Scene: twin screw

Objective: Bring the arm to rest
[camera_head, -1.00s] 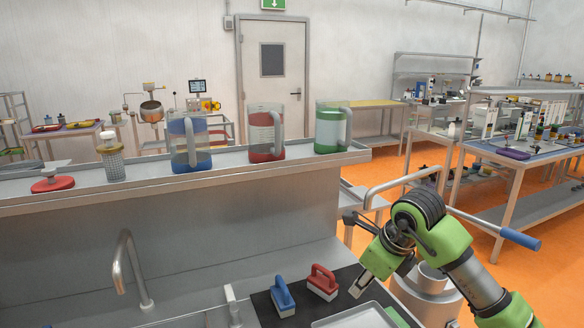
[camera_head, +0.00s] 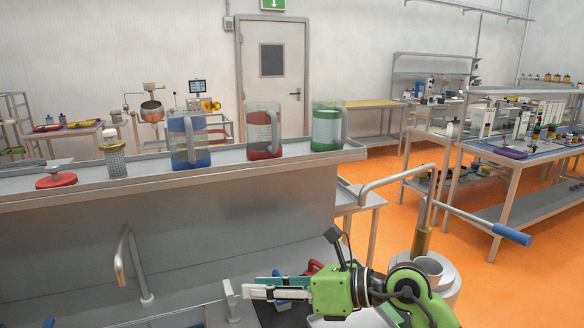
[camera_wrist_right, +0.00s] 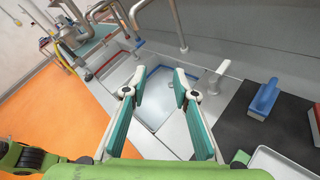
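My right gripper (camera_head: 250,288) has green links and teal-lined fingers. In the head view it reaches in from the lower right, lies nearly level and points left, over the counter beside the sink. In the right wrist view its two fingers (camera_wrist_right: 160,94) stand apart with nothing between them. The sink basin (camera_wrist_right: 158,88) shows beyond the fingers. My left arm and gripper are in neither view.
A blue-handled brush (camera_wrist_right: 264,98) stands on a black mat (camera_wrist_right: 290,122). A red brush (camera_head: 314,267) is mostly hidden behind my gripper. A faucet (camera_head: 125,258) rises left of the fingertips. Blue, red and green jugs (camera_head: 188,140) stand on the shelf (camera_head: 220,158).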

